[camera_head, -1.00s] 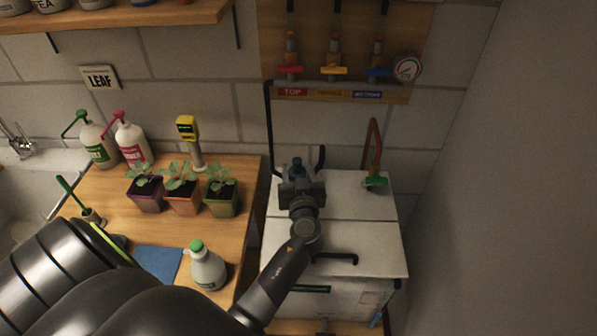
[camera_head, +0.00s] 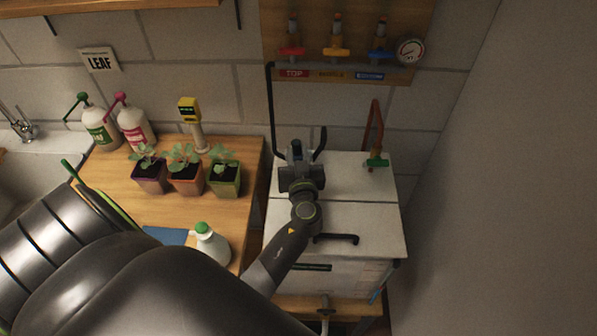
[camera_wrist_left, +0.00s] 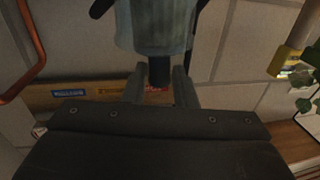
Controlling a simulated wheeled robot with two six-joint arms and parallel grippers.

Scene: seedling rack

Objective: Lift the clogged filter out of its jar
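My left gripper (camera_head: 297,158) is over the back left of the white-topped cabinet, between two upright black hooks. In the left wrist view its two fingers (camera_wrist_left: 160,80) stand close on either side of a dark stem (camera_wrist_left: 158,70). I cannot tell whether they press on it. The stem joins a grey-green cylinder (camera_wrist_left: 155,25), cut off by the picture's top edge. I cannot tell if this cylinder is the filter or the jar. In the head view, my gripper and wrist cover most of this spot. My right gripper is not in view.
The white cabinet top (camera_head: 350,225) has a black handle (camera_head: 336,239) and a red pipe with a green valve (camera_head: 377,161). A valve board (camera_head: 345,75) is on the wall behind. Potted seedlings (camera_head: 186,176) and a green-capped bottle (camera_head: 212,245) stand on the wooden counter at left.

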